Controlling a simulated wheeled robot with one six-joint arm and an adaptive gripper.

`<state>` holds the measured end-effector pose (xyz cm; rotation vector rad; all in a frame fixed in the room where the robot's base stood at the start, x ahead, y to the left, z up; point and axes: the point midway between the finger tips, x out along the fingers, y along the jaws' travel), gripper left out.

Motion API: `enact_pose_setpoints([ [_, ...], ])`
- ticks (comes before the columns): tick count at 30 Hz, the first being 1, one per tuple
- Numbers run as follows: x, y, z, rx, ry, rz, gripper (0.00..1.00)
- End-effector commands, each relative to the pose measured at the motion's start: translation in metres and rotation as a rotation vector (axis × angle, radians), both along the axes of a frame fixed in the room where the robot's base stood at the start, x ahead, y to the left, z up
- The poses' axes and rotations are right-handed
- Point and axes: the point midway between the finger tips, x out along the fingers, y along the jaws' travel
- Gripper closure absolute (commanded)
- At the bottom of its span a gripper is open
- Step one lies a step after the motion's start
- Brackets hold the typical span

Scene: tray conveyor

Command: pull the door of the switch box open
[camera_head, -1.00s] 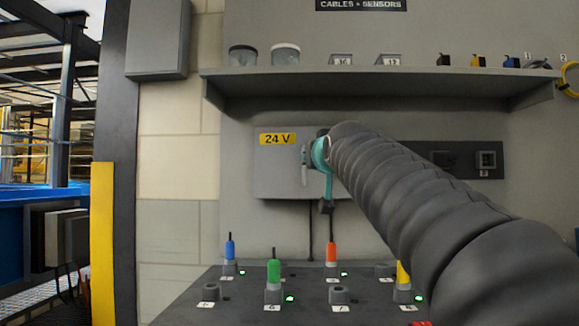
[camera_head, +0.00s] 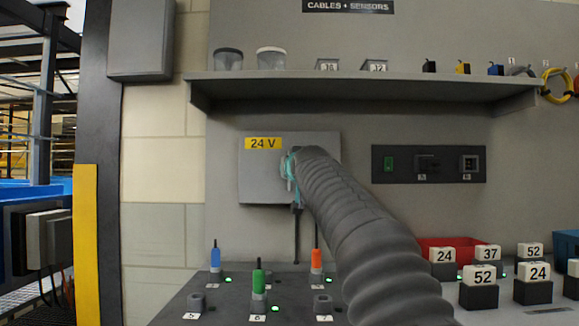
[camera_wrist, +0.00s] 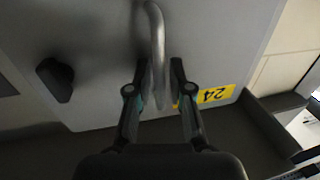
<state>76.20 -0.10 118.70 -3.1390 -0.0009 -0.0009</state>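The switch box (camera_head: 262,182) is a grey box on the wall with a yellow "24 V" label (camera_head: 263,143). Its door looks shut in the head view. In the wrist view the grey door (camera_wrist: 100,40) fills the top, with its label (camera_wrist: 215,95) at right. A pale bar handle (camera_wrist: 158,45) stands out from the door. My gripper (camera_wrist: 159,68) has one finger on each side of the handle, with narrow gaps showing, so it looks open around it. In the head view my gripper (camera_head: 290,168) is at the door, and my arm hides the handle.
A dark knob (camera_wrist: 55,80) sits on the door beside the handle. A shelf (camera_head: 370,88) runs above the box. Below, a bench holds coloured plugs such as the green one (camera_head: 258,281). Numbered blocks (camera_head: 483,276) and a red tray (camera_head: 425,243) are at right.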

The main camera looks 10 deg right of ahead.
Motion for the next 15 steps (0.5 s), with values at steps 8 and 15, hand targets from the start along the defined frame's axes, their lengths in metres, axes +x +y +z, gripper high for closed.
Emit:
enact_pose_setpoints([
  [8,0.0019,-0.0001,-0.0002,0.000,0.000,0.000,0.80],
  [15,0.0018,-0.0001,-0.0002,0.000,0.000,0.000,1.00],
])
